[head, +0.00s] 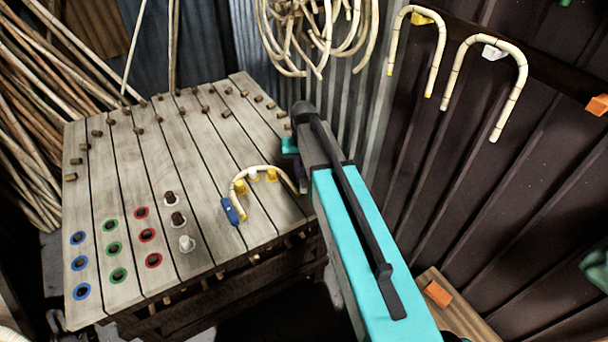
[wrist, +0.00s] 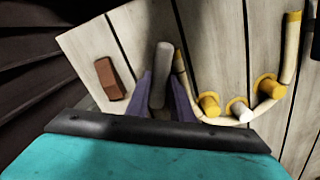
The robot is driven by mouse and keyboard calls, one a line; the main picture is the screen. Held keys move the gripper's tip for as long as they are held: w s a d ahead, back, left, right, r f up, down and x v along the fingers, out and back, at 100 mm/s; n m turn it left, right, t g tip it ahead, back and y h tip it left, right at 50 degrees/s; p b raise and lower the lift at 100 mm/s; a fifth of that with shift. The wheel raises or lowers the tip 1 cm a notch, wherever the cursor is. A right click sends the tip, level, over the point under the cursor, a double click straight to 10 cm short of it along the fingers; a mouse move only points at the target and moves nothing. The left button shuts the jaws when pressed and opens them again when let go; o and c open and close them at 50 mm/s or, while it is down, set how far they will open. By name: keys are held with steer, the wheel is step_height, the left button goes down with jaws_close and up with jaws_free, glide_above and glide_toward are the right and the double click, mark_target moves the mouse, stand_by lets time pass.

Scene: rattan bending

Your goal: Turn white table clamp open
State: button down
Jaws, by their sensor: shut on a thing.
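The white table clamp (wrist: 161,72) shows in the wrist view as a long pale grey-white piece on the slatted table (head: 110,185). My gripper (wrist: 160,97) has its purple fingers on either side of it and is shut on it. A bent rattan cane (wrist: 222,117) curves round two yellow pegs (wrist: 208,104) and a white peg (wrist: 238,109), one end close beside the clamp. In the head view the same cane (head: 238,183) reaches a blue clamp (head: 233,211) at its left end. My arm hides the white clamp there; my gripper (head: 302,180) shows only partly.
Blue, green and red ringed holes (head: 115,248) and three upright pegs (head: 177,219) occupy the table's near left. Short brown pegs (head: 227,113) dot its far part. A brown block (wrist: 110,79) lies near the clamp. Bent canes (head: 417,45) hang on the right wall.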

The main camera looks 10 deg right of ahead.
mark_target(302, 177)
steer(key=n, duration=0.5)
steer(key=shift+w+a+r+b, duration=0.1)
steer(key=shift+w+a+b, duration=0.1)
steer(key=shift+b, duration=0.1)
steer(key=shift+n, duration=0.3)
steer(key=c, duration=1.6)
jaws_free()
steer(key=shift+o, duration=0.2)
steer(key=shift+d, duration=0.1)
steer(key=shift+s, duration=0.1)
step_height(302, 177, up, 14)
steer(key=b, duration=0.3)
steer(key=shift+f, duration=0.25)
